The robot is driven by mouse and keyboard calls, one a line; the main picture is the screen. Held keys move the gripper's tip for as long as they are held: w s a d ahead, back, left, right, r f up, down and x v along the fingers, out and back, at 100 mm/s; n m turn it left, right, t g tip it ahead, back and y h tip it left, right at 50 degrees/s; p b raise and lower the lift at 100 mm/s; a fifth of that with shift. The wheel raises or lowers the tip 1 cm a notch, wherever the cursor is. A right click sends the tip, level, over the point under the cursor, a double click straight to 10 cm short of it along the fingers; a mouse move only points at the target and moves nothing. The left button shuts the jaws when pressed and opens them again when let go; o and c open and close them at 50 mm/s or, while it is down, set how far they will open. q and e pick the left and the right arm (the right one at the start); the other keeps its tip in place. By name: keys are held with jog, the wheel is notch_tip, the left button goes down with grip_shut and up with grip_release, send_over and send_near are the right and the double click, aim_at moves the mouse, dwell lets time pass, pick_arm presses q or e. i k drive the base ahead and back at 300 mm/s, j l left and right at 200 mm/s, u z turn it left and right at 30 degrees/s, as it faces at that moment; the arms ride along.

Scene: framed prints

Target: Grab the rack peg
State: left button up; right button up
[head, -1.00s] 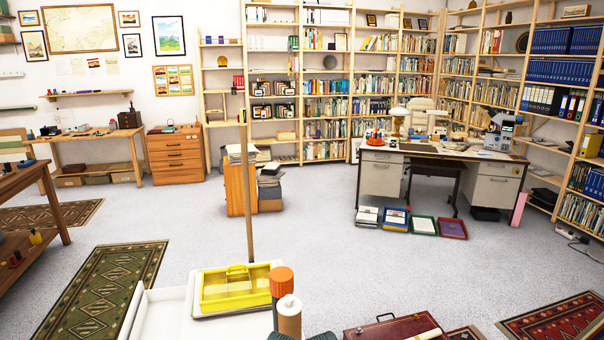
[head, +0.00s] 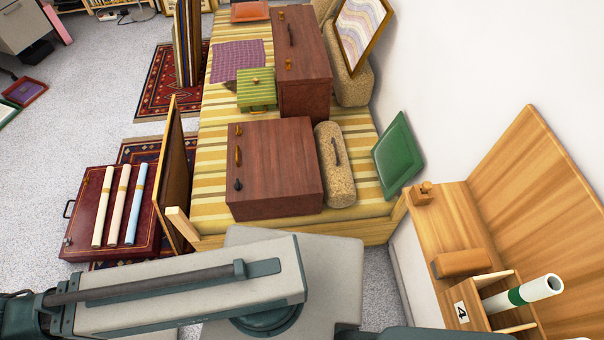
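A wooden rack (head: 460,222) with a tall back panel stands at the right, against the white wall. A small wooden block with a knob (head: 424,191) sits at its far left corner; I cannot tell whether this is the rack peg. A white tube with a green band (head: 522,293) lies in a compartment marked 4 at the rack's near end. My arm links cross the bottom of the head view. Neither gripper's fingers show.
A bench with a striped yellow cover (head: 215,135) holds brown cases (head: 272,168), a bolster (head: 335,165) and a green cushion (head: 398,155). A dark red case (head: 85,225) with three rolled tubes lies left.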

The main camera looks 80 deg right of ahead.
aim_at(427, 186)
jog(key=j+z, duration=0.1)
jog(key=z, duration=0.15)
jog(key=j+z, duration=0.25)
jog(key=l+z, duration=0.1)
jog(key=z, duration=3.4)
jog(key=k+j, duration=0.05)
jog(key=j, duration=0.05)
